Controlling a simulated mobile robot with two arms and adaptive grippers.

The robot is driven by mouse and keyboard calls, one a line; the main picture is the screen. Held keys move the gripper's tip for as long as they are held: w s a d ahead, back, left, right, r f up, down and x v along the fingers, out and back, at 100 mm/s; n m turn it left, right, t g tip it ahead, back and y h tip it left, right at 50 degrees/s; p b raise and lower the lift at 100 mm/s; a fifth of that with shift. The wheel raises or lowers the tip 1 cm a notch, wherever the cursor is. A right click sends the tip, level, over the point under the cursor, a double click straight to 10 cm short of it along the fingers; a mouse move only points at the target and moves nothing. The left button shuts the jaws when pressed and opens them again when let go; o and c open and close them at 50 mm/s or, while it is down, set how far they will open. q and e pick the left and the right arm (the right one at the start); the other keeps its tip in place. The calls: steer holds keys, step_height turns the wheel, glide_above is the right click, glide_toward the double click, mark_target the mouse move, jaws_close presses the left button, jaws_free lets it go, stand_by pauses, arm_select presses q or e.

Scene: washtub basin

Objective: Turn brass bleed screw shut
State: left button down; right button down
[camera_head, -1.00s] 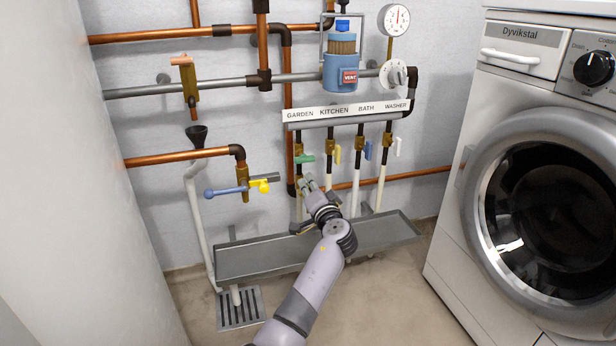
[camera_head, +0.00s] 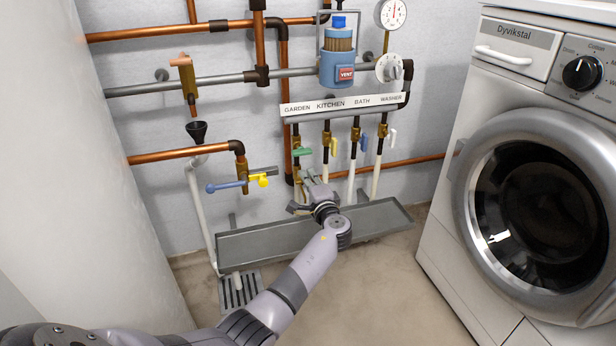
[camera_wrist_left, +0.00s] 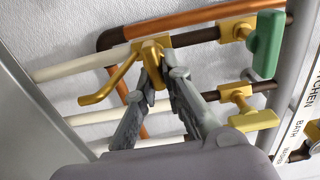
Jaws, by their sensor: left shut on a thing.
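The brass bleed screw (camera_wrist_left: 152,50) shows in the left wrist view on a brass fitting on the garden pipe, with a bent brass spout (camera_wrist_left: 108,85) beside it. My left gripper (camera_wrist_left: 163,78) is shut on the screw, one finger on each side, and the fingertips hide part of it. In the head view, my left gripper (camera_head: 310,179) is at the garden pipe, below the green garden handle (camera_head: 302,152); the screw is too small and covered to make out there. My right gripper is in neither view.
The yellow kitchen handle (camera_wrist_left: 253,120) and its pipe are close beside my gripper. The label strip (camera_head: 345,105) is above, and a grey drip tray (camera_head: 265,240) is below. A washing machine (camera_head: 450,215) stands at the right.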

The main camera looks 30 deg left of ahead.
arm_select(q)
steer(key=shift+d, duration=0.1)
stand_by(0.4)
steer(key=c, duration=1.7)
jaws_free()
steer(key=v, duration=1.2)
